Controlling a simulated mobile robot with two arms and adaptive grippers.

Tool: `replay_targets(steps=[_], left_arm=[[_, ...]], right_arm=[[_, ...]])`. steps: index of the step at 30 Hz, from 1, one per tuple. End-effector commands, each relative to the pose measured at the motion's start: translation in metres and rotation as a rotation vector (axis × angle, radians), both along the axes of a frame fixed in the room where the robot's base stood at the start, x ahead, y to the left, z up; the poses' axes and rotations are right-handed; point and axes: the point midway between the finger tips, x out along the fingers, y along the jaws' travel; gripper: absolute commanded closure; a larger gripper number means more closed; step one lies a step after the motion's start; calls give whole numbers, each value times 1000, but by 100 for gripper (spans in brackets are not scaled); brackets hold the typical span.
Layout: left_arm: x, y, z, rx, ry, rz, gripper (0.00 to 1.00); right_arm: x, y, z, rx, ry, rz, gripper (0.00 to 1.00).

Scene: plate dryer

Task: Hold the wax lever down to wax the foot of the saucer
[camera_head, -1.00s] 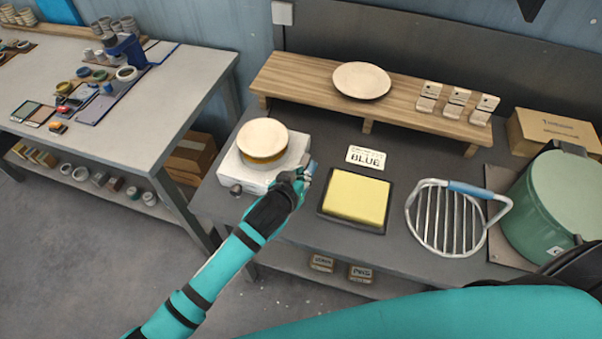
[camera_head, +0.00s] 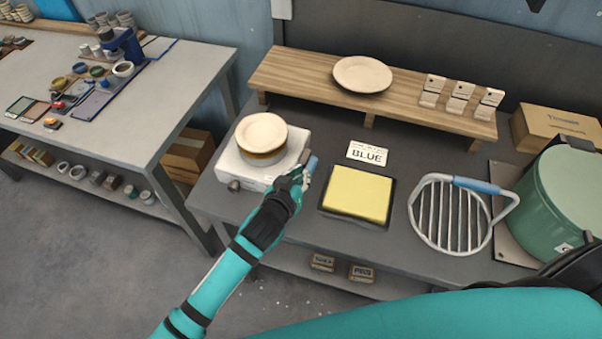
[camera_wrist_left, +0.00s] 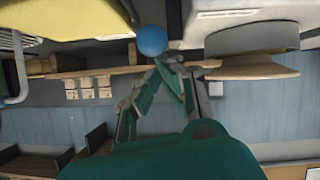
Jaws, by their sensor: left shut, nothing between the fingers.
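The pale saucer (camera_head: 261,131) lies on the round wax pan (camera_head: 262,157) of the white waxing unit (camera_head: 230,165); its foot is hidden. In the left wrist view the saucer (camera_wrist_left: 252,67) shows beside the grey pan (camera_wrist_left: 250,38). The wax lever (camera_head: 312,164), with its blue end, stands at the right side of the unit. Its round blue knob (camera_wrist_left: 152,40) shows in the left wrist view, right by the fingertips. My left gripper (camera_head: 303,176) is shut and empty at the lever; contact cannot be told. My right gripper is out of view.
A wire rack (camera_head: 449,215) and a green pot (camera_head: 565,200) stand further right. A wooden shelf (camera_head: 300,81) with a plate (camera_head: 362,74) runs behind.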

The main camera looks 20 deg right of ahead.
Motion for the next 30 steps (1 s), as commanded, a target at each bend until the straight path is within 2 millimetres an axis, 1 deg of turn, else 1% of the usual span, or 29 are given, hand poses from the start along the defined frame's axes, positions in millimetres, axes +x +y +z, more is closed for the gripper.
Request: replay_targets(steps=[1,5,8,12,15,18,21,24,30], left_arm=[[-2,1,-9,-7,-9,0,100],[-5,3,-19,-38,-53,1,100],[-9,5,-29,-73,-103,3,100],[-13,8,-46,-132,-188,3,100],[-15,10,-53,-174,-250,3,100],[-17,11,-58,-210,-306,3,100],[-17,11,-62,-241,-351,2,100],[-18,12,-64,-236,-350,1,100],[-18,12,-69,-234,-347,0,100]], right_arm=[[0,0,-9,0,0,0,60],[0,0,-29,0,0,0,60],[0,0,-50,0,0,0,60],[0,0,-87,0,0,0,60],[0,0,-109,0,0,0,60],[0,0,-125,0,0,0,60],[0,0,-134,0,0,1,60],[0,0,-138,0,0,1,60],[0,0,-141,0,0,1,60]])
